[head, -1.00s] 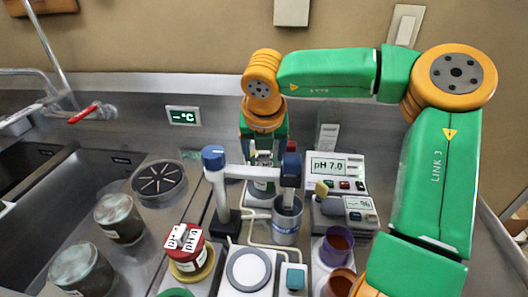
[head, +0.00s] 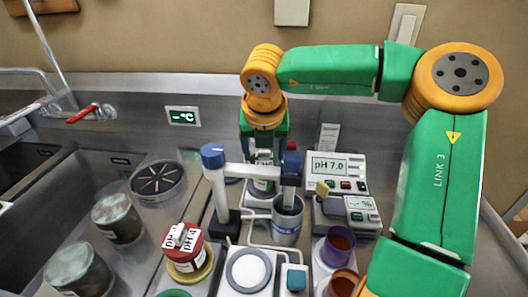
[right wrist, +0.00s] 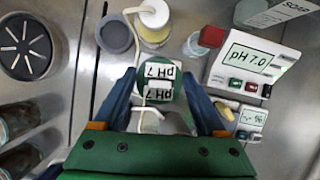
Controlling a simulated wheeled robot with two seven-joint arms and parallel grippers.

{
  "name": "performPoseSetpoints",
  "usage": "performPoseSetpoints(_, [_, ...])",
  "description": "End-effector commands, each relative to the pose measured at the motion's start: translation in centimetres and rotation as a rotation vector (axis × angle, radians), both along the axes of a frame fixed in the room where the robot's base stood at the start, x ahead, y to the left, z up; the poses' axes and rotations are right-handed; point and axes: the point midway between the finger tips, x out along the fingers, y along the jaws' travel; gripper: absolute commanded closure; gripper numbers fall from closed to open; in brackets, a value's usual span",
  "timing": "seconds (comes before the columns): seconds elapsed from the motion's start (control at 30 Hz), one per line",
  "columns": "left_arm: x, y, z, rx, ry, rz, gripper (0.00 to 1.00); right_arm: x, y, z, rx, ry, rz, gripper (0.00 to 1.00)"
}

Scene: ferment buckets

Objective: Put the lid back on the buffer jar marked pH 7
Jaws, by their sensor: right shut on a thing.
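The green lid (right wrist: 165,73) with white pH 7 labels shows between my right gripper's fingertips (right wrist: 158,80) in the right wrist view, and the gripper is shut on it. In the head view my right gripper (head: 263,158) points down behind the electrode stand, over a jar with a green band and white label (head: 262,186). The stand partly hides this jar, and I cannot tell whether the lid touches it. My left gripper is not in view.
The electrode stand (head: 219,190) and a grey beaker (head: 287,222) stand in front of my right gripper. The pH meter (head: 336,168) is to the right. A red-lidded pH 4 jar (head: 187,248) stands front left. Purple (head: 337,246) and orange cups stand front right.

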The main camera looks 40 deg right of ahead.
Motion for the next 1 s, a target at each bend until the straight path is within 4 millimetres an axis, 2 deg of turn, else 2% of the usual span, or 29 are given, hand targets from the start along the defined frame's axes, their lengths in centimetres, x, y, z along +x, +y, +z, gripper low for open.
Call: performPoseSetpoints(1.0, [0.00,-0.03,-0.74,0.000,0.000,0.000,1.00,0.01,0.00,-0.26,0.000,0.000,0.001,0.85])
